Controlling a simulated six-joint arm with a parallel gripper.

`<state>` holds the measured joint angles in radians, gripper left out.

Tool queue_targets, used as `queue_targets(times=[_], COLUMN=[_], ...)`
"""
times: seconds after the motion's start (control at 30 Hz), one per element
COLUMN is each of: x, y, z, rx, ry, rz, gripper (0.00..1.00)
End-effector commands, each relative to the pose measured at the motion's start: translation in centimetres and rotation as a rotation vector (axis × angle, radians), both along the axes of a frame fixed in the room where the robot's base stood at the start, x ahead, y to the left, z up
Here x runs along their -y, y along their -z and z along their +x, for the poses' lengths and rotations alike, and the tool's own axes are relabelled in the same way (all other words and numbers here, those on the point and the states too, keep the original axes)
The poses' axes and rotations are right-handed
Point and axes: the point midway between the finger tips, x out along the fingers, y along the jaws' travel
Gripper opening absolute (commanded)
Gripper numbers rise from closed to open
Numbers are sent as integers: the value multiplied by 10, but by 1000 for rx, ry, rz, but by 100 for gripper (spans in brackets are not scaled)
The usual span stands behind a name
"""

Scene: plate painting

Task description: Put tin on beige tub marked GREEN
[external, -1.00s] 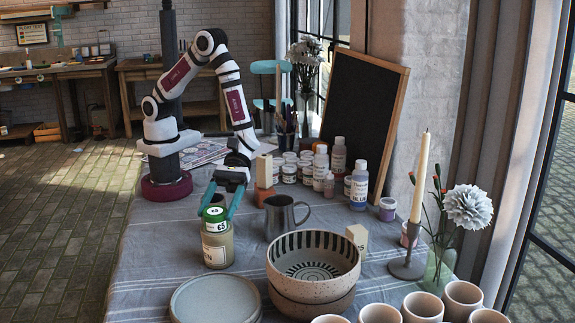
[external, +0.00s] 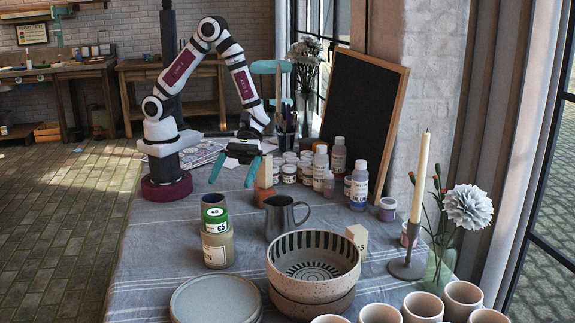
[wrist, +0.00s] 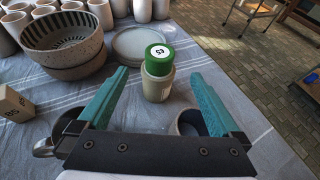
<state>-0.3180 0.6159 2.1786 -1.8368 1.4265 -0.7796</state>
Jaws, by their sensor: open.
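The green tin (external: 215,219) with a white label sits upright on top of the beige tub (external: 217,249), whose label is only partly readable. In the wrist view the tin (wrist: 159,54) rests on the tub (wrist: 157,86), between and beyond my fingers. My gripper (external: 232,172) is open and empty, raised behind and above the tin, apart from it. Its teal fingers also show wide apart in the wrist view (wrist: 157,92).
A metal jug (external: 283,219), striped bowl (external: 313,259) and grey plates (external: 215,300) stand nearby. A pale block (external: 357,238) is right of the jug. Cloth left of the tub is clear.

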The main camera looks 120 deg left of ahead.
Motion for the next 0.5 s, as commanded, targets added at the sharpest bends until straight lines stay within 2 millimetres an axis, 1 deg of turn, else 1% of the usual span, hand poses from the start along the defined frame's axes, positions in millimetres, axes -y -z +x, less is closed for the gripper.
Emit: queue_targets(times=[0.03,0.13,0.23,0.27,0.3,0.33,0.37,0.4,0.43,0.47,0.5], x=[-7,-15,-17,-15,-11,-6,0,7,8,6,-2], y=[-3,-7,-8,-10,-15,-21,-28,-38,-44,-48,-52], z=[-1,-5,-7,-10,-18,-30,-46,-73,-98,-123,-154], rx=[1,0,2,13,44,86,144,241,325,413,528], ry=[-4,-1,4,23,76,145,241,404,548,702,915], rz=[0,0,3,11,40,76,125,207,279,354,455], gripper=[100,100,100,100,100,100,100,100,100,100,100])
